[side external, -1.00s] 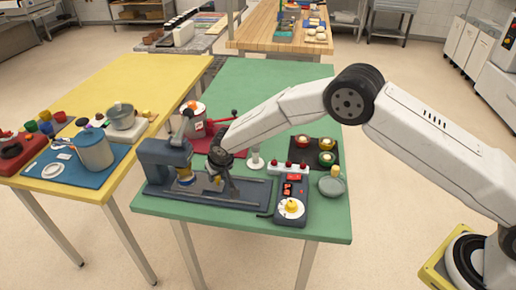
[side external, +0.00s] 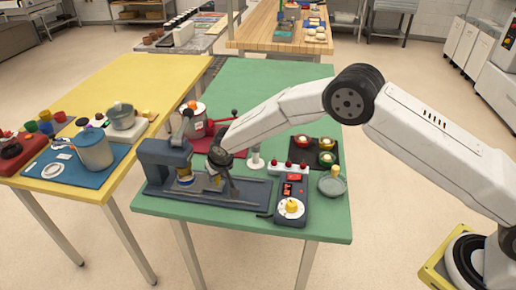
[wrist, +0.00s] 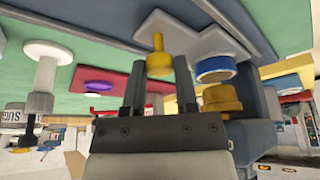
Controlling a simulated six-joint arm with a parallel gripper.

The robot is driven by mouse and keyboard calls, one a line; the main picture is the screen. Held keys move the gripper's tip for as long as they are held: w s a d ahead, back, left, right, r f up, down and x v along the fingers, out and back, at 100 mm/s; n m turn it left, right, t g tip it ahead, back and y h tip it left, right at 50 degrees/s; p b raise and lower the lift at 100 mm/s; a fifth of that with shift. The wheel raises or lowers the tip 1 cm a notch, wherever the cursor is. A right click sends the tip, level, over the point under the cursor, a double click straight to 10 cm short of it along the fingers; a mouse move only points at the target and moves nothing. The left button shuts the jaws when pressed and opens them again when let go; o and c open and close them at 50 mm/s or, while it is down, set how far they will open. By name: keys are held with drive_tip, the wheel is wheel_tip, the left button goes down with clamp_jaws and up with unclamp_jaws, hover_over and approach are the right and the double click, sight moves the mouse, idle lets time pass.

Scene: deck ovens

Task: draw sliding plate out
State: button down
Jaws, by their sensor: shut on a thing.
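The sliding plate (wrist: 195,42) is a pale grey plate with a yellow upright knob (wrist: 158,42) and a blue-rimmed white ring (wrist: 215,68). In the wrist view my gripper (wrist: 160,72) has one finger on each side of the knob and is shut on it. The ring lies at or near the yellow die (wrist: 222,100) of the blue-grey press (side external: 163,158). In the side view my gripper (side external: 224,181) reaches down just right of the press head, over its long dark base (side external: 250,192). My fingers largely hide the knob there.
A control box (side external: 291,196) with a yellow dial stands to the right. A white post (side external: 256,161) stands behind the base. A pot (side external: 194,121) on a red mat is further back. A dark tray (side external: 316,152) of bowls is at the right. The green table's far part is clear.

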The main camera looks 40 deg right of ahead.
drive_tip(key=shift+s+d, duration=5.05)
drive_tip(key=shift+d, duration=0.15)
drive_tip(key=shift+c, duration=1.9)
unclamp_jaws()
drive_tip(key=shift+s, duration=0.1)
drive_tip(key=shift+a, duration=0.1)
drive_tip(key=shift+r, duration=0.1)
drive_tip(key=shift+s+r, duration=0.1)
drive_tip(key=shift+r, duration=0.25)
drive_tip(key=v, duration=0.7)
